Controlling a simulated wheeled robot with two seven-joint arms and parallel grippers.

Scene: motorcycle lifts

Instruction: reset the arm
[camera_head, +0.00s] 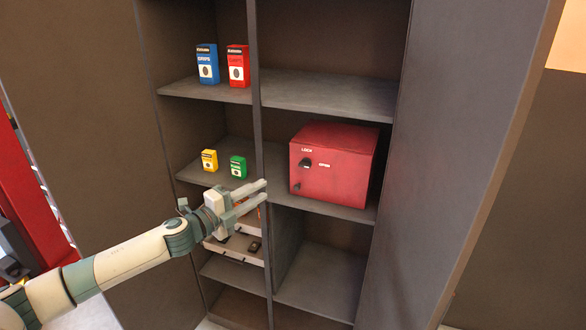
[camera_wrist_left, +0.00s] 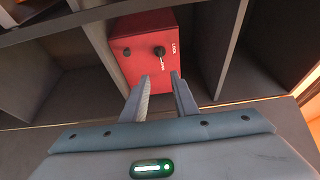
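My left arm comes in from the lower left in the head view. Its gripper (camera_head: 264,191) is in front of the cabinet's centre divider, left of the red lockbox. The two fingers are apart with nothing between them. In the left wrist view the open gripper (camera_wrist_left: 160,82) points toward the red lockbox (camera_wrist_left: 150,45), which has a black knob. The red lockbox (camera_head: 333,163) stands on the right middle shelf and its door looks shut. I cannot tell the exact gap between fingers and box. My right gripper is not in view.
Blue (camera_head: 207,64) and red (camera_head: 238,66) boxes stand on the upper left shelf. Yellow (camera_head: 209,160) and green (camera_head: 238,167) boxes stand below. A tray (camera_head: 236,254) with small items sits behind my gripper. The cabinet's right door (camera_head: 470,150) stands open. The lower right compartment is empty.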

